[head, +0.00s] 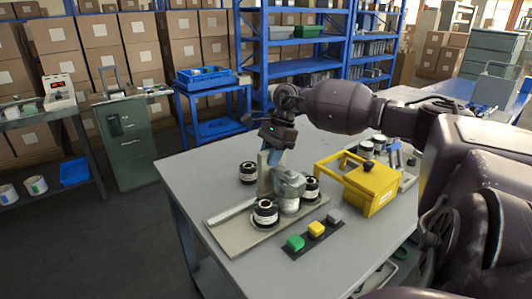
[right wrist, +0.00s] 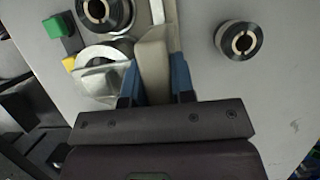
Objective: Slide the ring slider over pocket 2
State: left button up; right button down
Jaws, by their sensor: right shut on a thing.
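My right gripper (head: 271,157) reaches down over the fixture, and its blue fingers (right wrist: 156,78) are shut on a beige upright handle (right wrist: 152,55). The handle joins a grey metal ring slider (head: 290,183), which also shows left of the fingers in the right wrist view (right wrist: 100,76). The slider sits over a white roll (head: 289,205) on the base plate (head: 229,237). Black-and-white rolls stand on either side, one at the front left (head: 265,214) and one at the right (head: 311,187). No pocket numbers are readable. My left gripper is out of view.
A loose roll (head: 248,172) stands on the table behind the plate. A button strip with green (head: 295,242), yellow and grey buttons lies in front. A yellow box with a handle (head: 372,190) stands at the right. The table's left side is clear.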

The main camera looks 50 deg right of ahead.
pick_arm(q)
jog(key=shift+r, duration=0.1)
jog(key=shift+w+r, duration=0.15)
pick_arm(e)
jog(key=c, duration=1)
grip_release()
jog(key=shift+o, duration=0.2)
jog(key=shift+r, duration=0.1)
jog(key=p+v, duration=0.1)
jog(key=v, duration=0.8)
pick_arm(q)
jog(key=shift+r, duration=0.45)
pick_arm(e)
jog(key=shift+v, duration=0.8)
